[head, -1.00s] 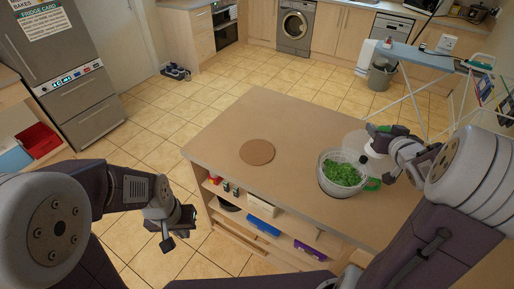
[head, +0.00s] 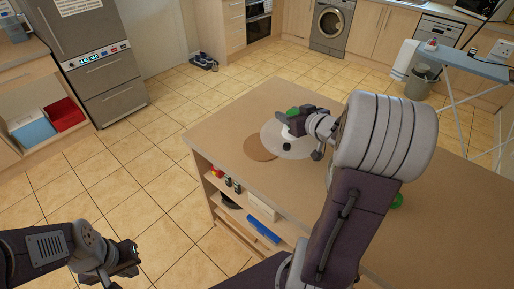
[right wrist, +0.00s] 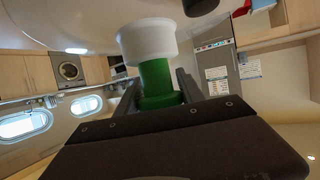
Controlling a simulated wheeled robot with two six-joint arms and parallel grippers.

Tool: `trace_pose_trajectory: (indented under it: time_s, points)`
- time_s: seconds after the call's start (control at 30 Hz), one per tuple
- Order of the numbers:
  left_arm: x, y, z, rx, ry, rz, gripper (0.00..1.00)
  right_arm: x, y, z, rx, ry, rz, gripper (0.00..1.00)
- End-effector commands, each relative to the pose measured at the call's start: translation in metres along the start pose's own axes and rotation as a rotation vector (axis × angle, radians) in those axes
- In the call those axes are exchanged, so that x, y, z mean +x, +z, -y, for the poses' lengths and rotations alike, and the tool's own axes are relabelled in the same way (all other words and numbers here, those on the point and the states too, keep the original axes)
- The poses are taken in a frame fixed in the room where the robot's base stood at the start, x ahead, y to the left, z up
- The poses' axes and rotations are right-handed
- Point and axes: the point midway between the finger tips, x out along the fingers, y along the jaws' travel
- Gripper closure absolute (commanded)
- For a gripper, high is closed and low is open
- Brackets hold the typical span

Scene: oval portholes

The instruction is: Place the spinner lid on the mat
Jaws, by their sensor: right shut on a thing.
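The spinner lid (head: 299,150) is a pale translucent disc with a white hub and a green handle. My right gripper (head: 291,122) is shut on the green handle (right wrist: 158,82), which shows between the fingers in the right wrist view under a white collar (right wrist: 147,40). The mat (head: 259,148) is a round brown disc on the island top. In the head view the lid overlaps the mat's right part; I cannot tell the height between them. My left gripper (head: 122,266) is open and empty over the floor, left of the island.
The island top (head: 228,128) is clear left of the mat. My right arm hides most of the spinner bowl; its green handle (head: 397,200) shows at right. Open shelves (head: 262,210) with small items face the front. An ironing board (head: 465,62) stands behind at right.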

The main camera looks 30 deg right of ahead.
Motion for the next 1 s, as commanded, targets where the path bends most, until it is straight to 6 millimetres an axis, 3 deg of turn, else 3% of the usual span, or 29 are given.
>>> trace_pose_trajectory:
  time_s: [0.07, 0.4, 0.5, 0.7, 0.9, 1.0]
  points:
    - [0.003, 0.0, 0.0, 0.0, 0.0, 0.0, 1.0, 0.006, 0.002, 0.003, -0.001, -0.002, -0.002, 1.0]
    - [0.04, 0.004, 0.001, 0.0, 0.0, 0.0, 1.0, 0.1, 0.022, 0.04, -0.001, -0.006, -0.001, 1.0]
    - [0.043, 0.004, 0.001, 0.0, 0.0, 0.0, 1.0, 0.117, 0.024, 0.046, -0.001, -0.003, -0.001, 1.0]
    - [0.043, 0.004, 0.001, 0.0, 0.0, 0.0, 1.0, 0.125, 0.024, 0.049, 0.0, 0.0, -0.002, 1.0]
    - [0.058, 0.006, 0.001, 0.0, 0.0, 0.0, 1.0, 0.139, 0.057, 0.049, 0.002, -0.001, 0.002, 1.0]
    - [0.059, 0.006, 0.001, 0.0, 0.0, 0.0, 1.0, 0.14, 0.061, 0.049, 0.001, 0.0, -0.001, 1.0]
